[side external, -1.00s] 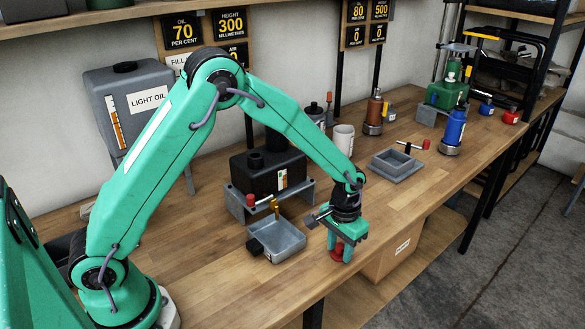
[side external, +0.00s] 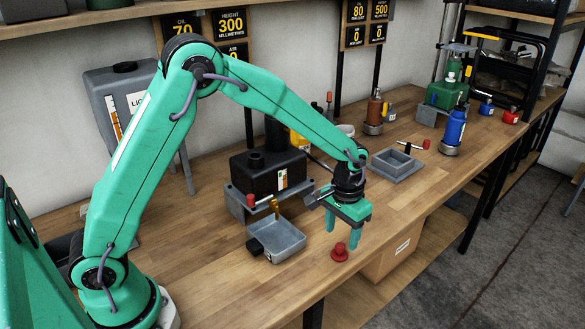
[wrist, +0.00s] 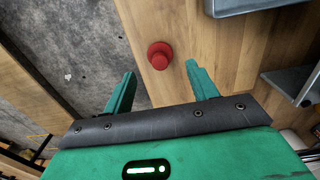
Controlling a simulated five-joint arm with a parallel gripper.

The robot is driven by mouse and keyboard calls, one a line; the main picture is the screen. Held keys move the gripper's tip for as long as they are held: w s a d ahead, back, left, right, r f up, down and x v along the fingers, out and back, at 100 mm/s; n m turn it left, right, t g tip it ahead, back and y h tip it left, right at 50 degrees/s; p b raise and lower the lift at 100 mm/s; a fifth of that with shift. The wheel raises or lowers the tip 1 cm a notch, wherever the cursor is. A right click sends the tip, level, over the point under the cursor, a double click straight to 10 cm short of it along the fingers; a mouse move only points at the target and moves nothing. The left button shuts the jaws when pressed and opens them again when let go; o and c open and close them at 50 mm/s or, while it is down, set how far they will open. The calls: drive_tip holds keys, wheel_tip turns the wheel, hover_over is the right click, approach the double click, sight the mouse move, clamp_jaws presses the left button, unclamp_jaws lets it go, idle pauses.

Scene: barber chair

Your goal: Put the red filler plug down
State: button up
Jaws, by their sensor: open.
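The red filler plug (side external: 340,252) stands on the wooden bench near its front edge, flange down with its knob up. It also shows in the wrist view (wrist: 160,54), beyond my fingertips. My gripper (side external: 342,236) is open and empty, a little above the plug and apart from it. In the wrist view my gripper's two green fingers (wrist: 160,80) are spread wide with nothing between them.
A grey tray (side external: 290,243) lies just left of the plug. A black tank (side external: 268,176) on a grey stand is behind it. An empty grey square tray (side external: 397,166) is farther right. The bench's front edge is close to the plug.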

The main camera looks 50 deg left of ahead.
sight(338, 246)
wheel_tip(338, 246, up, 7)
idle(0.4)
idle(0.4)
drive_tip(key=s+a+r+t, duration=0.3)
drive_tip(key=s+a+r, duration=0.3)
drive_tip(key=s+r, duration=0.5)
drive_tip(key=s+a+r+t, duration=0.1)
drive_tip(key=s+a, duration=0.3)
drive_tip(key=s, duration=0.8)
drive_tip(key=shift+s+a+t, duration=0.25)
drive_tip(key=shift+s+t, duration=0.05)
drive_tip(key=shift+t, duration=0.5)
